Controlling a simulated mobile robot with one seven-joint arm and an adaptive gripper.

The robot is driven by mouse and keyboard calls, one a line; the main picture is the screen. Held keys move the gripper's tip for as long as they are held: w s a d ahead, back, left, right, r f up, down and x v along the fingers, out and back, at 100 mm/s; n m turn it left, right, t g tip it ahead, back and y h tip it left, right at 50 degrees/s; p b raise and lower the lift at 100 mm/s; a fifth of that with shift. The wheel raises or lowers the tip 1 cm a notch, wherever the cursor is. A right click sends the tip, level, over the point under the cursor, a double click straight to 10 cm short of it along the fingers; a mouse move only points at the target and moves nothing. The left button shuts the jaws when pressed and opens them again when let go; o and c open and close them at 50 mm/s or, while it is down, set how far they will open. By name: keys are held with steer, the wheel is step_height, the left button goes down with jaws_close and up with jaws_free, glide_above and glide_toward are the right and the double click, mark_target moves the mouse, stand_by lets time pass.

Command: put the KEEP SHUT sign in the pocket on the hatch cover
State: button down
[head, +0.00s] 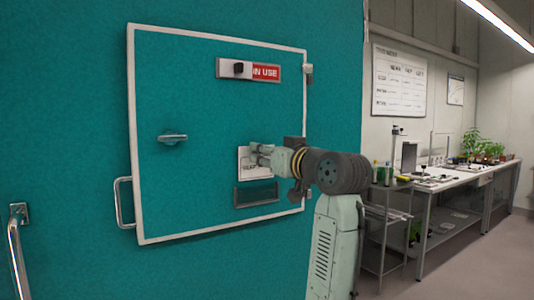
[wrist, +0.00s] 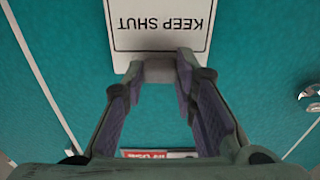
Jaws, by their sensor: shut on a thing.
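The white KEEP SHUT sign (head: 246,168) is upright in front of the teal hatch cover (head: 205,110). My gripper (head: 257,152) is shut on the sign's top edge. In the wrist view the sign (wrist: 160,38) appears upside down, with its upper edge between the fingertips (wrist: 160,68) of my gripper. The dark pocket (head: 256,194) is on the cover just below the sign in the head view. The sign's lower edge is above the pocket; the depth gap between them cannot be told. The pocket is out of the wrist view.
A red IN USE slider plate (head: 265,72) is at the cover's top right. A latch handle (head: 173,137) is on the cover's left part, and a pull handle (head: 124,202) is at its left edge. A bench with plants (head: 470,170) stands at the far right.

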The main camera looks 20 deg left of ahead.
mark_target(257, 167)
stand_by(0.4)
steer(key=shift+f, duration=0.25)
stand_by(1.3)
steer(key=shift+f+b, duration=0.3)
steer(key=shift+f, duration=0.05)
steer(key=shift+f, duration=0.15)
stand_by(0.3)
steer(key=shift+f+b, duration=0.3)
steer(key=shift+f, duration=0.05)
steer(key=shift+f, duration=0.15)
stand_by(0.3)
steer(key=shift+f+b, duration=0.35)
steer(key=shift+f, duration=0.1)
steer(key=shift+f, duration=0.2)
stand_by(0.3)
